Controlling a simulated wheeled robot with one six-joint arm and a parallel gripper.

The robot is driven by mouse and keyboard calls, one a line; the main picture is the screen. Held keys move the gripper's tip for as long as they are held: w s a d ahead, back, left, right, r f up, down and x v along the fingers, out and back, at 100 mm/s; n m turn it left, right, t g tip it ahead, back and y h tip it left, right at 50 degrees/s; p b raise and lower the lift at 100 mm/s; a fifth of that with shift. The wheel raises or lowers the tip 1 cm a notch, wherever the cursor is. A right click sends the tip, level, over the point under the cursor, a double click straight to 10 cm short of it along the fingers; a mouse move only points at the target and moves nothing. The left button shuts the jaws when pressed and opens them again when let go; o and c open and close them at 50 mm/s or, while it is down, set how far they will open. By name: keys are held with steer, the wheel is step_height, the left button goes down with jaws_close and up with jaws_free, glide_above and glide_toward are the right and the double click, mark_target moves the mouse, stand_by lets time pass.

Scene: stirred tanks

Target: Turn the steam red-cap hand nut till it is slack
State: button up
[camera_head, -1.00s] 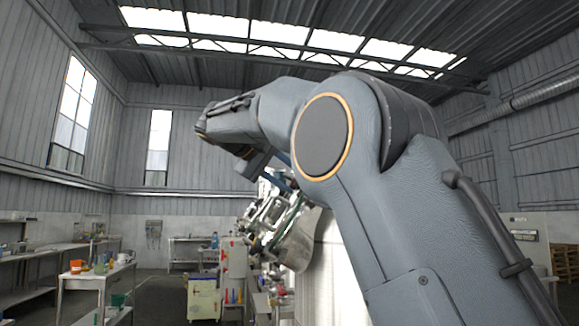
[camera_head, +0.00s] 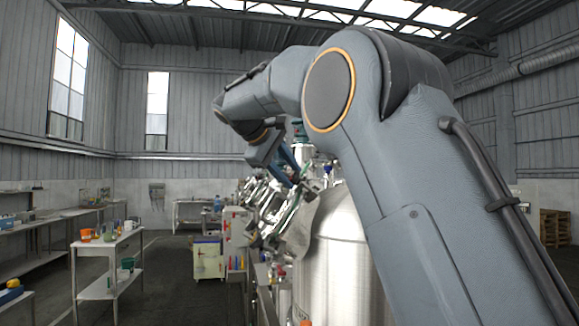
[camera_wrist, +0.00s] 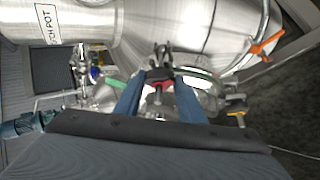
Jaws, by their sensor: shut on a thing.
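The red-cap hand nut (camera_wrist: 159,74) shows as a small red piece between the tips of my gripper's two blue fingers in the wrist view. My gripper (camera_wrist: 157,82) is shut on it. Steel fittings and a metal-rimmed opening lie right behind it, beside a large steel vessel (camera_wrist: 205,25). In the head view my gripper (camera_head: 297,172) reaches down to the fittings at the top of the nearest steel tank (camera_head: 335,245). The nut is too small to tell there. The fingers hide its sides, and its thread cannot be seen.
An orange handle (camera_wrist: 266,43) sticks out at the upper right of the wrist view. A steel vessel with a partly cut-off label (camera_wrist: 48,24) is at upper left. In the head view, a white table (camera_head: 107,246) stands left, a cabinet (camera_head: 208,259) further back, with open floor between.

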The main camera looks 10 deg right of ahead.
stand_by(0.5)
steer(key=o, duration=1)
steer(key=shift+o, duration=0.2)
steer(key=b+v, duration=0.2)
steer(key=v, duration=0.5)
steer(key=shift+s+a+r, duration=0.2)
steer(key=shift+a+r, duration=0.05)
steer(key=shift+r, duration=0.05)
